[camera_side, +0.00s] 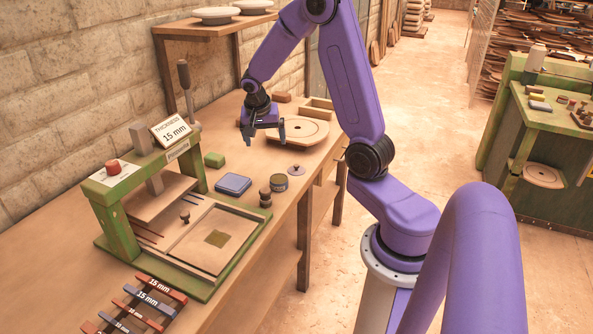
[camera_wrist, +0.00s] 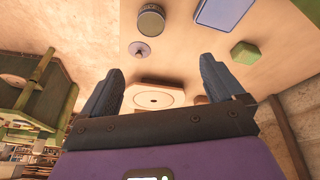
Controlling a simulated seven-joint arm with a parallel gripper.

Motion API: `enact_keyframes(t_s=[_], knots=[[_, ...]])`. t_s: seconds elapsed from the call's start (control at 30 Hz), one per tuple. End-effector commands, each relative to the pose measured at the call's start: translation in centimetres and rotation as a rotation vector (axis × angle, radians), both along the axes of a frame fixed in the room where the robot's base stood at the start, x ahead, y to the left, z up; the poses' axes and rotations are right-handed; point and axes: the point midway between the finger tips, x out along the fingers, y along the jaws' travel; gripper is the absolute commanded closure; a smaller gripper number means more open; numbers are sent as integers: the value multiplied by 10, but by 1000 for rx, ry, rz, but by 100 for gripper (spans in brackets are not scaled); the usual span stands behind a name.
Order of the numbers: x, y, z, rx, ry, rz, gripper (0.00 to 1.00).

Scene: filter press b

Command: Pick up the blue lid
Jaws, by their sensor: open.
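A flat blue rectangular piece (camera_side: 233,184) with a pale rim lies on the bench right of the green press. It also shows at the top edge of the wrist view (camera_wrist: 224,10), partly cut off. A small grey-purple disc with a knob (camera_side: 296,169) lies near the bench's front edge; it appears in the wrist view (camera_wrist: 140,49) too. I cannot tell for certain which is the blue lid. My gripper (camera_side: 266,137) is open and empty above the bench, beyond both and apart from them. Its spread fingers show in the wrist view (camera_wrist: 160,70).
The green press (camera_side: 118,222) stands left. Bare bench separates these things.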

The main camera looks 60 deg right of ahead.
Motion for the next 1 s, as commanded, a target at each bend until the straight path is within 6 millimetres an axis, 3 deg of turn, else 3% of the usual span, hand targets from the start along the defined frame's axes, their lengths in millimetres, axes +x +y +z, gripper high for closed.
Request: enact_keyframes(t_s=[0.1,0.3,0.57,1.0], knots=[[-5,-43,-10,-12,-32,-186,5],[-17,-88,-21,-30,-75,-381,5],[-22,-105,-38,-34,-82,-432,5],[-21,-132,-106,-33,-81,-430,5]])
